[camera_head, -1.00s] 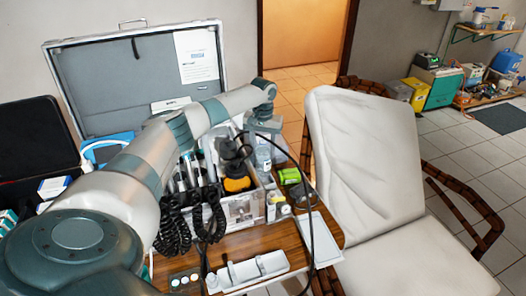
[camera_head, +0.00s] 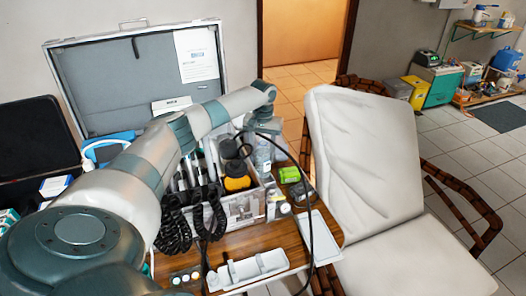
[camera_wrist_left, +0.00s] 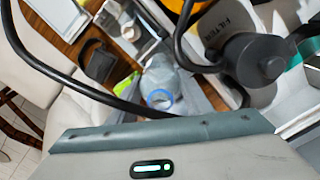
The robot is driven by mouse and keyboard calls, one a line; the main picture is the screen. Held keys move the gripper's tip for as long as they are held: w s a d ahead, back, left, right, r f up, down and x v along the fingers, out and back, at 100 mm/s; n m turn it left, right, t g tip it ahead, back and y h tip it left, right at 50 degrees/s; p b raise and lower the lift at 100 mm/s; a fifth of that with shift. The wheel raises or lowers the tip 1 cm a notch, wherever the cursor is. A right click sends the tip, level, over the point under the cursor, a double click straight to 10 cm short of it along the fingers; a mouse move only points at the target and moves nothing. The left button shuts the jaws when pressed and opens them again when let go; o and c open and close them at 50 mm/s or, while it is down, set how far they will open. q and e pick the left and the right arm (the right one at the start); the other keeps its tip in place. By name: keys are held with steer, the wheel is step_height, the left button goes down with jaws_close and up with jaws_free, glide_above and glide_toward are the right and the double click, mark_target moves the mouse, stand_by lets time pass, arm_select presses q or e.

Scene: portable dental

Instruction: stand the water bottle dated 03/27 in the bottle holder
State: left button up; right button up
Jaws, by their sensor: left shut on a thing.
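The clear water bottle (camera_head: 263,155) is upright at the right side of the white dental unit, under my left gripper (camera_head: 263,135). My left gripper is shut on the bottle near its top. In the left wrist view the bottle (camera_wrist_left: 160,78) shows from above with a blue ring, partly hidden by the gripper body. I cannot read its date. I cannot make out the bottle holder for certain, nor whether the bottle's base touches anything. My right gripper is in neither view.
A dark-capped filter canister (camera_wrist_left: 250,58) stands close by, and a black hose (camera_wrist_left: 60,78) loops around. A green item (camera_head: 289,174) and small jars lie right of the unit. A white tray (camera_head: 250,268) is at the table's front. The white chair (camera_head: 365,150) stands right.

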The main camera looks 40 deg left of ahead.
mark_target(263, 162)
arm_select(q)
steer(key=shift+f, duration=0.1)
stand_by(0.3)
steer(key=shift+f, duration=0.1)
stand_by(0.4)
steer(key=shift+f, duration=1.4)
steer(key=shift+f, duration=0.2)
steer(key=shift+f, duration=0.75)
steer(key=shift+f, duration=0.2)
stand_by(0.5)
